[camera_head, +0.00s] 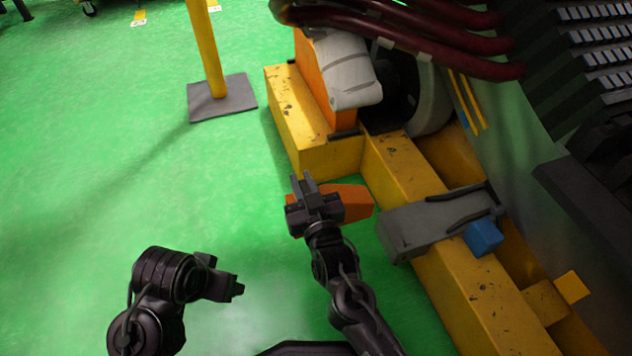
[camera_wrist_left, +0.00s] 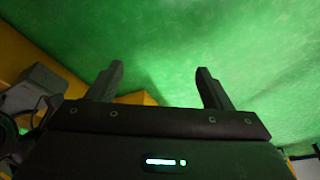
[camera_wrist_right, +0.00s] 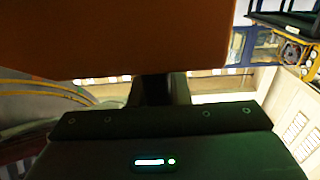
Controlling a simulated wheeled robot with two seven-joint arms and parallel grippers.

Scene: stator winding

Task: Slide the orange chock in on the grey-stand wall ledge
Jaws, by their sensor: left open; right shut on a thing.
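The orange chock (camera_head: 355,203) is in my right gripper (camera_head: 307,186), held left of the yellow beam, apart from it. It fills the upper part of the right wrist view (camera_wrist_right: 120,38) and hides most of the fingers there. A grey stand (camera_head: 415,228) lies across the yellow beam, to the right of and lower in the picture than the chock. Which part is its wall ledge I cannot tell. My left gripper (camera_head: 232,290) is open and empty over the green floor; its two spread fingers show in the left wrist view (camera_wrist_left: 158,88).
A blue block (camera_head: 484,237) and dark bars are on the grey stand. The yellow beam (camera_head: 455,290) runs along the large grey machine (camera_head: 520,170). Dark red hoses (camera_head: 420,25) hang above. A yellow post (camera_head: 207,50) stands on a grey plate.

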